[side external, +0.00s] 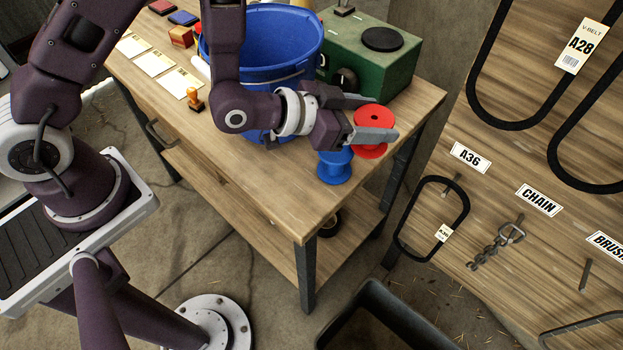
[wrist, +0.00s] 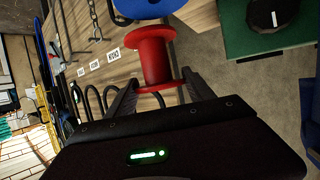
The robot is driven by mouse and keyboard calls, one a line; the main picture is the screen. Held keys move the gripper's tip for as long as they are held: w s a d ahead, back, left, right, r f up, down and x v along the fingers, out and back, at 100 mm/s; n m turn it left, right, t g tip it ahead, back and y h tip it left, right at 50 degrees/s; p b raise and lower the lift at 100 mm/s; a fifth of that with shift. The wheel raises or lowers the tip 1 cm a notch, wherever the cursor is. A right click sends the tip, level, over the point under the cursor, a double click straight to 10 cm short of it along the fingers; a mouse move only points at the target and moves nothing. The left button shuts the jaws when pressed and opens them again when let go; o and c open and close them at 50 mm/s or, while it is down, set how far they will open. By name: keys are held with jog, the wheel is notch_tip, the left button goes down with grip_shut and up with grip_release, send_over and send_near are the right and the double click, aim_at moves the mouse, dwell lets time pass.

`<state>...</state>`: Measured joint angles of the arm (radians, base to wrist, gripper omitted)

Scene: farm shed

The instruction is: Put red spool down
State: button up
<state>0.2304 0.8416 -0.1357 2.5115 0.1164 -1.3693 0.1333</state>
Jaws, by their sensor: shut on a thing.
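The red spool (side external: 371,119) is held between the fingers of my gripper (side external: 371,119), above the right end of the wooden workbench (side external: 250,185). In the wrist view the red spool (wrist: 154,58) sits between the two fingertips of my gripper (wrist: 155,90). A blue spool (side external: 335,166) stands on the bench just below and left of the red one in the side view. It also shows at the top of the wrist view (wrist: 145,8). I cannot tell whether the two spools touch.
A blue bucket (side external: 262,45) stands behind my wrist, with a green box (side external: 365,65) to its right. A wooden-handled stamp (side external: 194,100) and cards (side external: 157,63) lie left. A board with belts (side external: 500,185) stands right. The bench front is clear.

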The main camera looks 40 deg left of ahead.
jog(key=s+r+m+g+h, duration=0.3)
jog(key=s+m+g+h, duration=0.25)
jog(key=s, duration=0.35)
jog(key=shift+s+a+f+m+g+h, duration=0.1)
jog(key=shift+s+a+f+m+g, duration=0.45)
jog(key=shift+f, duration=1.25)
jog(key=shift+s+a+f+m+t+h, duration=0.15)
jog(key=shift+s+a+f+m, duration=0.15)
jog(key=shift+s+a+f, duration=1.05)
jog(key=shift+s+a+f+m+g+h, duration=0.1)
jog(key=shift+s+a+f+m+g, duration=0.25)
jog(key=shift+f, duration=1.85)
jog(key=shift+d, duration=0.1)
jog(key=o, duration=1.1)
jog(key=shift+f, duration=0.1)
jog(key=shift+c, duration=0.2)
